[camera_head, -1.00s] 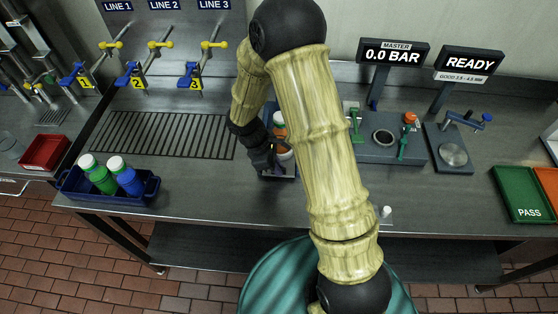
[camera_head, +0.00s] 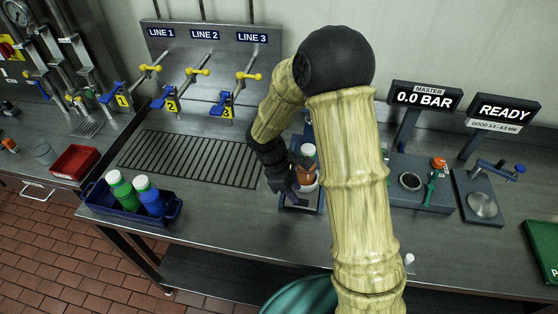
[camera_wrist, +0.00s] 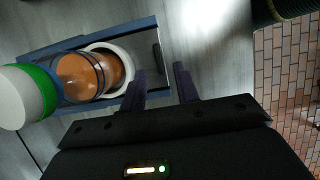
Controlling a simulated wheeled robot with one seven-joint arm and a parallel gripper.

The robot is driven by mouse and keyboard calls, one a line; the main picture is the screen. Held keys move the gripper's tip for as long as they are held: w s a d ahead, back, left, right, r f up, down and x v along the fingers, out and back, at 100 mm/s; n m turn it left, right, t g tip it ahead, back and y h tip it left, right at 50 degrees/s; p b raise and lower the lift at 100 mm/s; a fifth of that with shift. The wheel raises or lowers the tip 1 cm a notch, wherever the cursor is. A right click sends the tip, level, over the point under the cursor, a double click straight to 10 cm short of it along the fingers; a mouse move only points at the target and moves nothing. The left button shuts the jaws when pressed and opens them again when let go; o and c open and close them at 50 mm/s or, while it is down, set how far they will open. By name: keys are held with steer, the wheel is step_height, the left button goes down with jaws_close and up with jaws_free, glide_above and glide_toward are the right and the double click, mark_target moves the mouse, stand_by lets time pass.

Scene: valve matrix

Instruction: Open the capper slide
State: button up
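The capper slide appears to be the small blue-framed fixture (camera_head: 317,205) on the bench, partly hidden by my arm. My gripper (camera_head: 284,186) is at the fixture's left front.
A blue crate (camera_head: 110,213) with green and blue bottles stands at the left front. A drain grate (camera_head: 190,158) lies behind it. A gauge block (camera_head: 430,203) and a READY display (camera_head: 503,108) stand right of my arm. Bare bench lies in front.

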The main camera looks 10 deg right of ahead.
steer(key=v, duration=1.3)
steer(key=shift+w+d+b, duration=0.2)
steer(key=shift+w+b, duration=0.05)
steer(key=shift+b, duration=0.1)
steer(key=s+d+f+m+t+y, duration=0.2)
steer(key=s+d+m+t+y, duration=0.2)
steer(key=s+d+m, duration=0.5)
steer(key=s+m, duration=0.3)
steer(key=m, duration=0.2)
steer(key=shift+d+f, duration=0.25)
steer(key=shift+f, duration=0.1)
